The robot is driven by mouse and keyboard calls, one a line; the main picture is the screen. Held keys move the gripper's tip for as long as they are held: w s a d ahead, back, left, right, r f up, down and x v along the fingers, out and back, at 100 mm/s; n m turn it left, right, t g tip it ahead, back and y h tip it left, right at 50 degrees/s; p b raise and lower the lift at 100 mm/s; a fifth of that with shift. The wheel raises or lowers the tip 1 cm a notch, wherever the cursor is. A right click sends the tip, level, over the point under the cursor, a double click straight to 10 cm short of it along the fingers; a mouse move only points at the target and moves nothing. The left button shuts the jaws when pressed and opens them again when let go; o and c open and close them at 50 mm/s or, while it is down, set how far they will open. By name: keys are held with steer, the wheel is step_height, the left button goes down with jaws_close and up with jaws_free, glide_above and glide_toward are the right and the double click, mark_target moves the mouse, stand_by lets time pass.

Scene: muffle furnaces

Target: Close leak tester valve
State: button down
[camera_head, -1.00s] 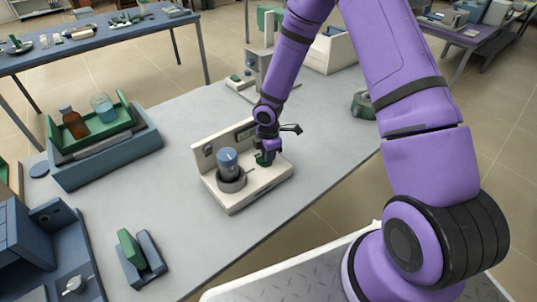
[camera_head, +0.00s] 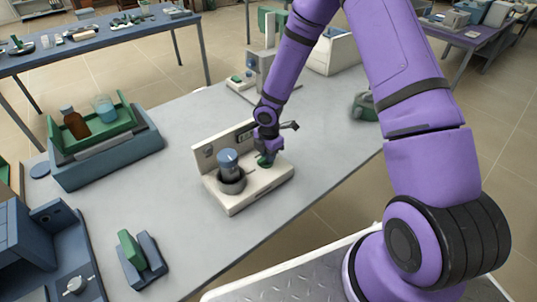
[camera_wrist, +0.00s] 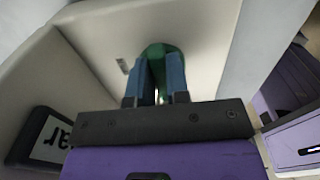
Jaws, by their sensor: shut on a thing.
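The leak tester (camera_head: 236,200) is a cream base with an upright back panel on the grey table. The green valve (camera_head: 265,160) is on the right part of the base, partly hidden by my gripper (camera_head: 265,154). In the wrist view, the blue fingers of my gripper (camera_wrist: 157,80) are shut on the green valve handle (camera_wrist: 158,50). A dark display with "bar" lettering (camera_wrist: 45,138) shows at the lower left of that view. The valve's exact angle is hard to tell.
A blue tray (camera_head: 105,155) holding a green rack, a brown bottle and a beaker stands at the left. A small green and blue block holder (camera_head: 140,258) is near the front edge. A green round object (camera_head: 364,106) lies at the right. The table's middle left is clear.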

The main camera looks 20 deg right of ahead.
steer(key=c, duration=1.1)
jaws_free()
step_height(320, 180, up, 11)
steer(key=shift+f, duration=0.1)
steer(key=s+d+r+m+t+h, duration=0.1)
steer(key=s+d+r+m, duration=0.2)
steer(key=r, duration=0.5)
steer(key=s+d+r+m+h, duration=0.1)
steer(key=s+r+m, duration=0.3)
steer(key=r, duration=0.3)
steer(key=s+d+r+m+t+h, duration=0.1)
steer(key=s+d+r+m, duration=0.2)
steer(key=r, duration=0.5)
steer(key=s+r+m+t+y, duration=0.1)
steer(key=s+r+m, duration=0.4)
steer(key=s, duration=0.5)
steer(key=s+r+m+t+y, duration=0.2)
steer(key=s+r+m, duration=0.4)
steer(key=s, duration=0.3)
steer(key=shift+s+a+m, duration=0.35)
steer(key=shift+a+m, duration=0.05)
